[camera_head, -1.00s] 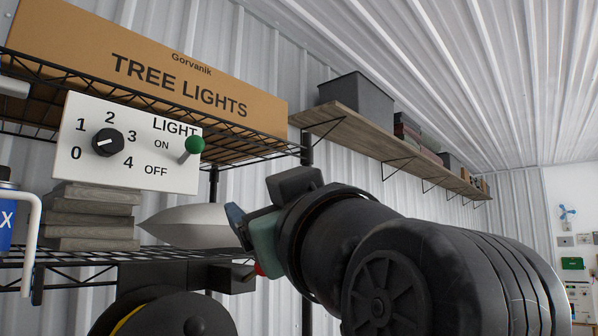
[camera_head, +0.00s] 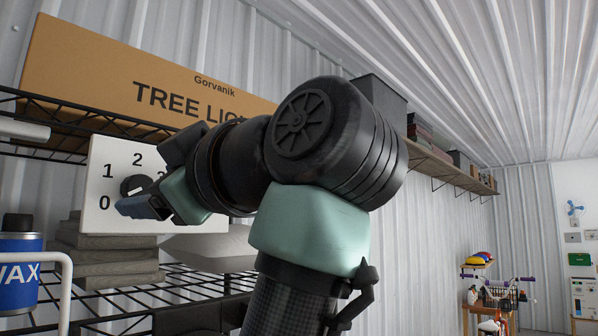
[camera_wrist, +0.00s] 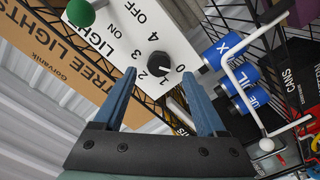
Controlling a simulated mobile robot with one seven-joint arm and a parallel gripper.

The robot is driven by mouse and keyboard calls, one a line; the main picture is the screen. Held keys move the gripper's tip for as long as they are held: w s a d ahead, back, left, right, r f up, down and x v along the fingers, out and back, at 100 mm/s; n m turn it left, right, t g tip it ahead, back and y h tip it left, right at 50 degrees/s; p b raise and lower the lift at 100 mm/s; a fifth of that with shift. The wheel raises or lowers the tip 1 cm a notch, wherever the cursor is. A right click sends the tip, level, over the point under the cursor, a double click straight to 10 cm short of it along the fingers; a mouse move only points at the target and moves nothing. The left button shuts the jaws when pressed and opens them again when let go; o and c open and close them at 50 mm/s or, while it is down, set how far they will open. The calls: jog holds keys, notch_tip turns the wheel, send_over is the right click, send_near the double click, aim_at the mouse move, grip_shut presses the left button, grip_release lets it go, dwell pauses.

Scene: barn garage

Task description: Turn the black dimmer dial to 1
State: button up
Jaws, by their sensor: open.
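The black dimmer dial (camera_head: 134,184) is on a white panel (camera_head: 110,150) marked 0 to 4; my gripper partly covers it in the head view. In the wrist view the dial (camera_wrist: 158,64) lies just beyond my fingertips, its white mark pointing between 0 and 1. My gripper (camera_wrist: 160,78) is open and empty. Its blue fingers straddle the dial's direction in that view; whether they touch it cannot be told. In the head view my gripper (camera_head: 135,206) is in front of the panel's lower left part.
A green-knobbed light switch (camera_wrist: 80,12) is on the same panel. A tree lights box (camera_head: 100,70) is on the wire shelf above. Grey slabs (camera_head: 108,262) are stacked below the panel. Blue cans (camera_head: 18,270) stand beside it, near a white bent tube (camera_head: 66,290).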

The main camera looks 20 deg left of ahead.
aim_at(142, 190)
jog(key=p+x, duration=0.1)
jog(key=x, duration=0.1)
jog(key=shift+w+a+r, duration=0.15)
jog(key=shift+a, duration=0.15)
jog(key=shift+w+a+p, duration=0.3)
jog(key=shift+a+p, duration=0.05)
jog(key=shift+a, duration=0.3)
jog(key=shift+d, duration=0.1)
grip_shut()
